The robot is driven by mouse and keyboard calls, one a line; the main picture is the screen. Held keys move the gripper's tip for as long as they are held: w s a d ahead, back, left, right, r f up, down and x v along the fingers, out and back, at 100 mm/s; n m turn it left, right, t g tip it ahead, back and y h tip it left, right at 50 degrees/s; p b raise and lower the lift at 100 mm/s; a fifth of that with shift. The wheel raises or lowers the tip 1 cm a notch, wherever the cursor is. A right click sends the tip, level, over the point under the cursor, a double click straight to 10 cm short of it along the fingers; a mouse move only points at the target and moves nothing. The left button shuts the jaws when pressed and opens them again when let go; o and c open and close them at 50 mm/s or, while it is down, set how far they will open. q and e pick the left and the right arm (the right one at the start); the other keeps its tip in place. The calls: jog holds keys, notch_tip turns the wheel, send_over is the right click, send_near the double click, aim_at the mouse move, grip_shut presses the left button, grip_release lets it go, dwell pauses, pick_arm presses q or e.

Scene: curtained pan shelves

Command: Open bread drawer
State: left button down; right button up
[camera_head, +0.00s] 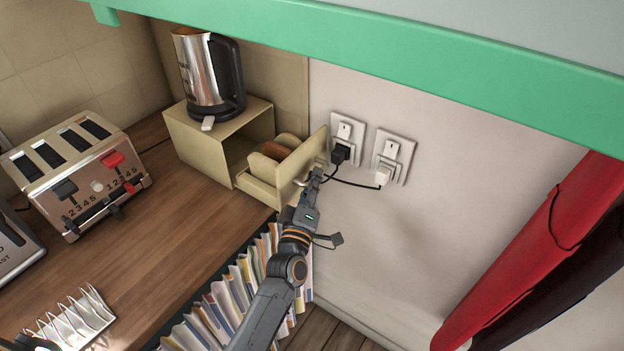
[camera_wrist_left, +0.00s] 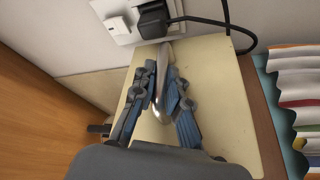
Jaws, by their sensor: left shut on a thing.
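The cream bread drawer (camera_head: 287,176) is pulled partway out of its cream box (camera_head: 210,150) at the counter's right end, with brown bread (camera_head: 273,151) visible inside. My left gripper (camera_head: 307,184) is at the drawer's front. In the left wrist view the fingers (camera_wrist_left: 160,95) are shut on the curved metal handle (camera_wrist_left: 166,60), which stands on the cream drawer front (camera_wrist_left: 215,85). My right gripper is in neither view.
A kettle (camera_head: 212,80) stands on the box. Wall sockets (camera_head: 393,157) with plugs and a cable are close to the drawer front. A toaster (camera_head: 75,170) is at left. Red cloth (camera_head: 545,240) hangs at right.

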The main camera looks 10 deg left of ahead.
pick_arm(q)
jog(key=shift+r, duration=0.15)
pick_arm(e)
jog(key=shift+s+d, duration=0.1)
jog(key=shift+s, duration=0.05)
pick_arm(q)
jog(key=c, duration=1.7)
grip_release()
jog(key=shift+o, duration=0.2)
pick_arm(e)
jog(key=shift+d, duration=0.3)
pick_arm(q)
jog(key=shift+d, duration=0.1)
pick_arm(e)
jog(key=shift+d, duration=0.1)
pick_arm(q)
jog(key=v, duration=1.2)
